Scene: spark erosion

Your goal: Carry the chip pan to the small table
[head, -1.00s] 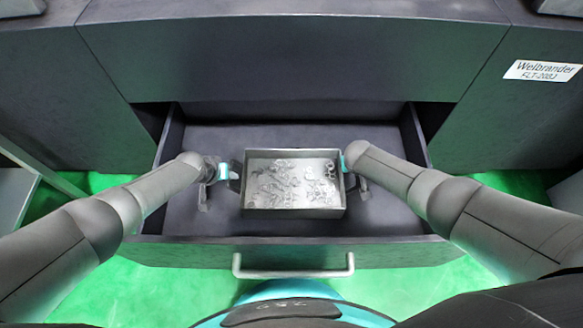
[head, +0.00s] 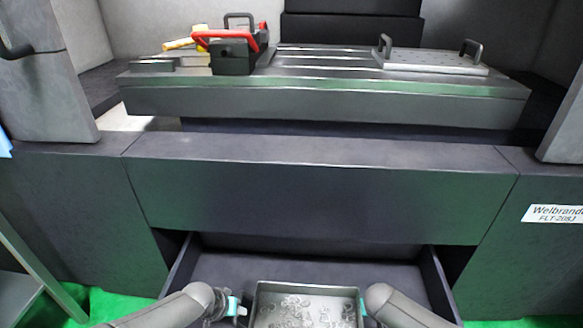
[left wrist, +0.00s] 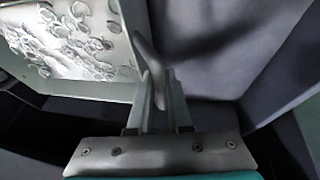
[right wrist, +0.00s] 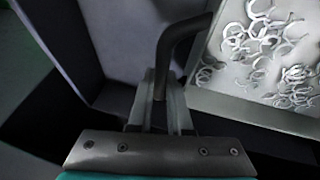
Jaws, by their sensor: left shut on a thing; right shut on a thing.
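The chip pan (head: 308,288) is a grey metal tray with curly metal chips in it, at the bottom of the head view, in or just above the open drawer. Its lower part is cut off by the frame. My left gripper (head: 236,308) is at its left side; in the left wrist view its fingers (left wrist: 160,100) are shut on a dark handle of the pan (left wrist: 80,45). My right gripper is at the right side; in the right wrist view its fingers (right wrist: 160,105) are shut on the other handle, beside the pan (right wrist: 262,65). No small table can be made out for certain.
The open drawer (head: 215,268) surrounds the pan below a dark machine front (head: 320,190). Above, a machine bed (head: 320,105) carries a red-and-black clamp (head: 232,55) and a plate with two handles (head: 430,62). A grey surface (head: 18,292) stands at the lower left.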

